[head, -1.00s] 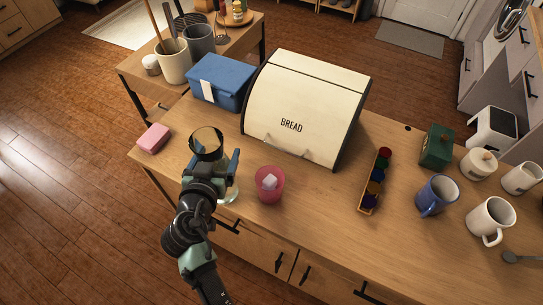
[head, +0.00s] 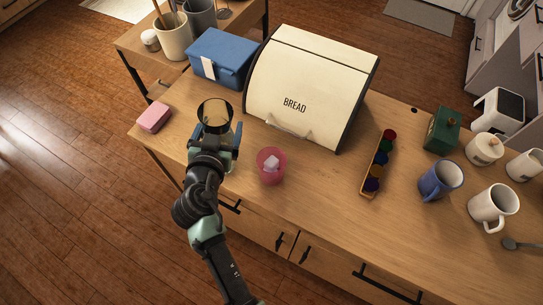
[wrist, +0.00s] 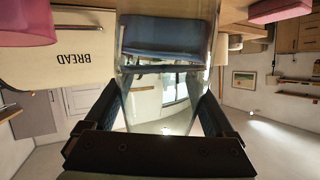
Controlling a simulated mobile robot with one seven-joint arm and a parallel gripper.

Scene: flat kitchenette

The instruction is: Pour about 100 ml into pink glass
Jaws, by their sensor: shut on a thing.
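My gripper (head: 216,146) is shut on a clear glass vessel (head: 214,116) with an amber-tinted top. The vessel is roughly upright near the table's front left. Whether its base touches the table is hidden by my gripper. In the wrist view the vessel (wrist: 168,60) stands between the two fingers; its liquid level cannot be made out. The pink glass (head: 271,172) stands upright on the table, right of my gripper and apart from it, with pale cube-like pieces inside. Part of it shows at the upper left of the wrist view (wrist: 28,22).
A cream bread box (head: 310,90) stands behind the pink glass. A blue box (head: 222,62) is behind the vessel; a pink sponge-like block (head: 154,117) lies left. Right are a tray of coloured pods (head: 367,190), a blue mug (head: 438,183) and a white mug (head: 488,210).

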